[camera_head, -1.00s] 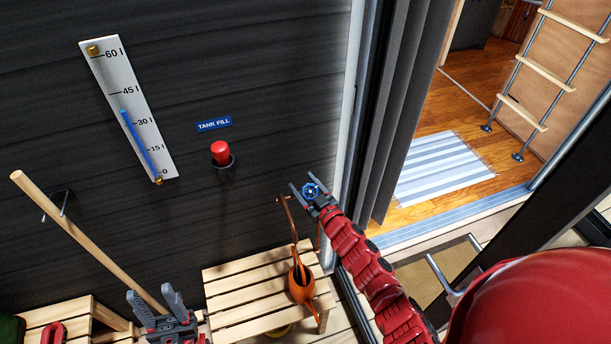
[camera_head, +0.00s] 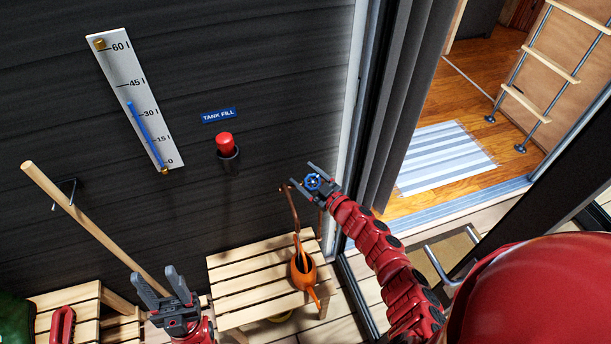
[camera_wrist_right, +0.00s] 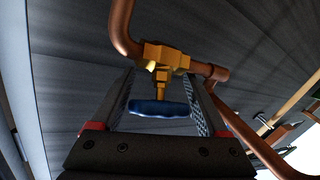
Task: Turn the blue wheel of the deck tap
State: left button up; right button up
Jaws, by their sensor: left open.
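The blue wheel (camera_head: 313,182) of the deck tap sits between the two fingers of my right gripper (camera_head: 298,176) in the head view. In the right wrist view the wheel (camera_wrist_right: 160,108) is seen edge-on below the brass valve body (camera_wrist_right: 163,60), with one finger on each side. The fingers of the right gripper (camera_wrist_right: 160,98) stand apart; I cannot tell whether they touch the rim. The copper pipe (camera_wrist_right: 125,25) runs to the brass body. My left gripper (camera_head: 155,275) is open and empty at the lower left, away from the tap.
An orange watering can (camera_head: 304,274) stands on a slatted wooden bench (camera_head: 245,285) below the tap. A tank gauge (camera_head: 125,80) and a red-capped tank fill (camera_head: 226,148) are on the dark wall. A wooden pole (camera_head: 90,225) leans at left. A doorway opens at right.

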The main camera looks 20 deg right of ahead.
aim_at(316, 186)
jog(key=shift+o, duration=1.3)
jog(key=shift+s+d, duration=0.2)
jog(key=shift+s, duration=0.1)
jog(key=shift+b+v, duration=0.8)
jog(key=shift+v, duration=2.6)
